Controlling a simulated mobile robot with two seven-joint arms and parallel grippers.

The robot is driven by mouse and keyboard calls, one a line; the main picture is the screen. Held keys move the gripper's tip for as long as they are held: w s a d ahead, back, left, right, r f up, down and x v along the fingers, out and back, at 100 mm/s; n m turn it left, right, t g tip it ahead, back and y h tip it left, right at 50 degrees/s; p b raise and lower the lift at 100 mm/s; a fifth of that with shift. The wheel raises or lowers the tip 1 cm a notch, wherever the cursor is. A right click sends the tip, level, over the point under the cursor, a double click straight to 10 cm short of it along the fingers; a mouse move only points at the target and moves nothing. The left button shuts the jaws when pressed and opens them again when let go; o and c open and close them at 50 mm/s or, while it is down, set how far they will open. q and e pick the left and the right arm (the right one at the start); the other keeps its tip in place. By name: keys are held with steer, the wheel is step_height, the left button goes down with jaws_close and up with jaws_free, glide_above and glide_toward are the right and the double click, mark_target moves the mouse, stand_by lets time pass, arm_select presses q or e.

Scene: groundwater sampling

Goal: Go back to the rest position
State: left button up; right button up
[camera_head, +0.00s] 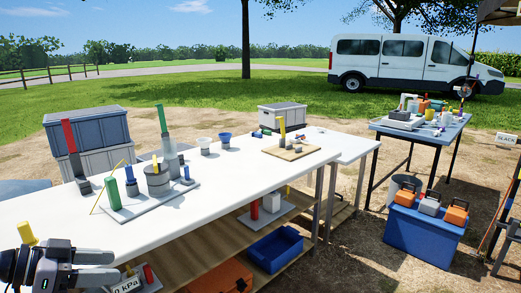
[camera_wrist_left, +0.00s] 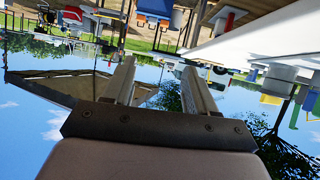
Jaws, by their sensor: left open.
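My left gripper (camera_head: 112,266) is at the lower left of the head view, near the front edge of the long white table (camera_head: 235,185). Its two fingers point right, are apart, and hold nothing. In the left wrist view, which is upside down, the two fingers of my left gripper (camera_wrist_left: 157,65) stand apart with only sky, trees and a canopy behind them. My right gripper is in neither view.
A tray (camera_head: 150,205) with a green cylinder (camera_head: 114,193) and a grey pot (camera_head: 158,180) stands on the table. A box reading kPa (camera_head: 128,284) shows below my left gripper. A blue bin (camera_head: 275,249) is on the lower shelf. The table's front middle is clear.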

arm_select(q)
steer(key=s+d+f+n+t+y, duration=0.1)
steer(key=s+d+f+n+y, duration=0.25)
steer(key=f, duration=0.85)
steer(key=s+d+f+n+y, duration=0.2)
steer(key=s+d+f, duration=0.2)
steer(key=f, duration=0.7)
steer(key=s+d+f+n+t+y, duration=0.1)
steer(key=s+d+f+n, duration=0.15)
steer(key=s+d, duration=0.5)
step_height(320, 180, up, 12)
steer(key=s+a+m+p, duration=0.1)
steer(key=a+p, duration=0.1)
steer(key=p, duration=1.2)
steer(key=shift+f+y, duration=0.15)
steer(key=shift+y, duration=0.3)
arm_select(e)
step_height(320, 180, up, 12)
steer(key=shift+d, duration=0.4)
arm_select(q)
steer(key=shift+s+a, duration=0.1)
